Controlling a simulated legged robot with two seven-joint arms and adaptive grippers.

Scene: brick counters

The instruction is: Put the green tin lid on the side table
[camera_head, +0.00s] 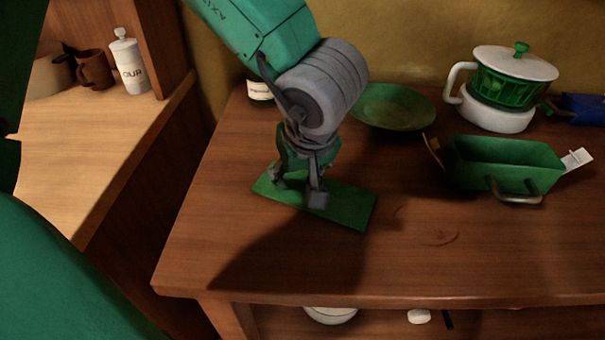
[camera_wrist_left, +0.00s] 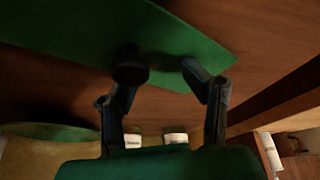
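The green tin lid (camera_head: 352,208) is a flat rectangular plate on the wooden side table (camera_head: 400,270), near its left part. It fills the upper left of the left wrist view (camera_wrist_left: 80,30). My left gripper (camera_head: 298,195) points down over the lid's left half. Its two fingers stand apart, with their tips at or just above the lid; I cannot tell if they touch it. In the left wrist view the fingers (camera_wrist_left: 162,72) are also spread, with nothing clearly gripped between them. My right gripper is not in view.
A green tin (camera_head: 505,168) with handles stands at the right. Behind are a green plate (camera_head: 393,106), a white and green pot (camera_head: 500,118) and a bottle (camera_head: 260,90). A lighter counter (camera_head: 75,150) with a mug and canister is left. The table's front is clear.

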